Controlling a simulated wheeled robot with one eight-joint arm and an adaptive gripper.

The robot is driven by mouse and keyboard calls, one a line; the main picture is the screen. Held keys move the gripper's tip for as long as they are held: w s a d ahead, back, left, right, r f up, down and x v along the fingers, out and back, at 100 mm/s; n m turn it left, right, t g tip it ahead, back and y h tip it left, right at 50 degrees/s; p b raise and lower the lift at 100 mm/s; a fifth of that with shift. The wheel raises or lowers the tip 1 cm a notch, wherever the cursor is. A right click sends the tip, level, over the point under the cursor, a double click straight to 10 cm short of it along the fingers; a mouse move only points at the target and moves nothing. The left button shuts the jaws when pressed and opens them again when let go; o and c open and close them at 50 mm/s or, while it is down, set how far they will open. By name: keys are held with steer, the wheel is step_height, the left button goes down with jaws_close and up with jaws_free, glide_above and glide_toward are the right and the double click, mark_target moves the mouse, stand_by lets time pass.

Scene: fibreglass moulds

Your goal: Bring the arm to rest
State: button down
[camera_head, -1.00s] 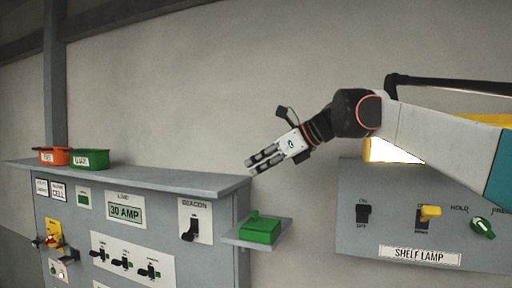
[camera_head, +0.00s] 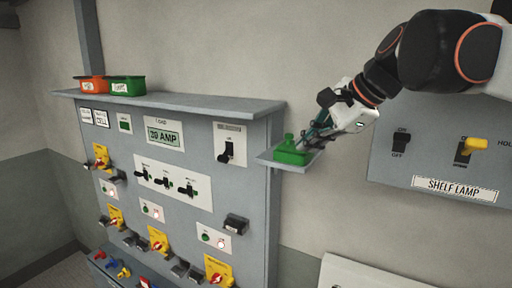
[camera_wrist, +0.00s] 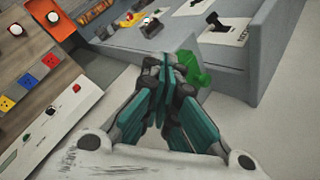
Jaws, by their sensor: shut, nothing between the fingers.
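My gripper (camera_head: 318,132) is at the upper right in the head view, pointing down and left. Its fingertips are close to the green object (camera_head: 291,150) on the small side shelf (camera_head: 297,167). In the wrist view my gripper (camera_wrist: 166,70) is shut with its teal fingers together and nothing between them. The green object (camera_wrist: 192,68) shows partly behind the fingers there. I cannot tell whether the fingertips touch it. My arm reaches in from the upper right.
A grey switch panel (camera_head: 200,125) with red-and-yellow rotary switches stands at left. An orange bin (camera_head: 92,85) and a green bin (camera_head: 128,86) sit on its top ledge. The shelf lamp panel (camera_head: 420,150) is at right, under my arm. Open wall lies between the panels.

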steer(key=s+d+f+n+h, duration=0.35)
steer(key=s+f+n, duration=0.35)
steer(key=s+f, duration=0.5)
steer(key=s+d+f+n+h, duration=0.35)
steer(key=s+f+n, duration=0.45)
steer(key=f, duration=0.8)
step_height(320, 180, down, 37)
steer(key=y+b, duration=0.1)
steer(key=b, duration=3.6)
steer(key=shift+d+t+b, duration=0.35)
steer(key=shift+t+b, duration=0.05)
